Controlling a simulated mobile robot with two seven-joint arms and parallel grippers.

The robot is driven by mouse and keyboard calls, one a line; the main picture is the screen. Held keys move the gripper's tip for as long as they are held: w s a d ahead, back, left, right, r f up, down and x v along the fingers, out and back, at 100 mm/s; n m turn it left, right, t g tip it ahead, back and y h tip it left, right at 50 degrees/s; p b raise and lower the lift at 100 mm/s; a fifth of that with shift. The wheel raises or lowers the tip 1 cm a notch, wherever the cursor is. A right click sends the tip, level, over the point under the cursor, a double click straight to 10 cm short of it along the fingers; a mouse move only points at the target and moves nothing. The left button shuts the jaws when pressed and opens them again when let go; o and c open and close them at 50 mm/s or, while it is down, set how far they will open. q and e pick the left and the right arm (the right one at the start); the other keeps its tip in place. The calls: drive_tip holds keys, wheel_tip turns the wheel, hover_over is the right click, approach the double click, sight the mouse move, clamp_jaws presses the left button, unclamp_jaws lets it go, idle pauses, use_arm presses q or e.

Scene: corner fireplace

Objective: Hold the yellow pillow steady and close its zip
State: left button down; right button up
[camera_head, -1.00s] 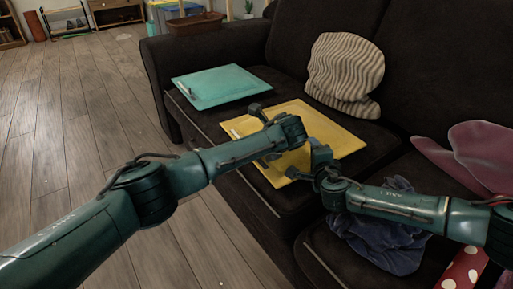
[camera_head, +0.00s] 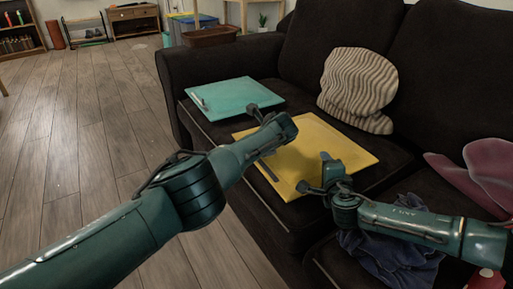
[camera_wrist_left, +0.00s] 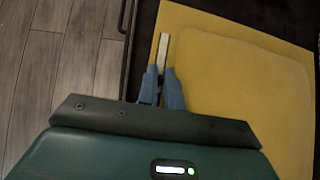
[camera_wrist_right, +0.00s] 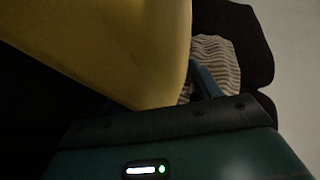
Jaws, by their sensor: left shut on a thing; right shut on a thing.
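The yellow pillow (camera_head: 325,148) lies flat on the sofa seat. In the left wrist view, a pale zip strip (camera_wrist_left: 163,48) runs along the pillow's edge (camera_wrist_left: 190,25), just beyond my left fingertips. My left gripper (camera_wrist_left: 161,78) is shut at the line of this strip; the small part it grips is hidden between the fingers. My right gripper (camera_head: 314,175) is shut on the pillow's near corner. In the right wrist view the yellow pillow (camera_wrist_right: 110,45) fills the upper left, and one finger (camera_wrist_right: 205,82) shows beside its corner; the other is hidden.
A teal pillow (camera_head: 236,97) lies behind on the same seat, apart from the yellow one. A striped cushion (camera_head: 358,88) leans on the sofa back. A blue cloth (camera_head: 395,255) and a pink item (camera_head: 478,180) lie at right. Open wooden floor (camera_head: 90,130) is at left.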

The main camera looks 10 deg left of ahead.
use_arm(q)
drive_tip(key=shift+a+r, duration=0.1)
drive_tip(key=c, duration=1.8)
unclamp_jaws()
drive_tip(key=shift+v, duration=6.05)
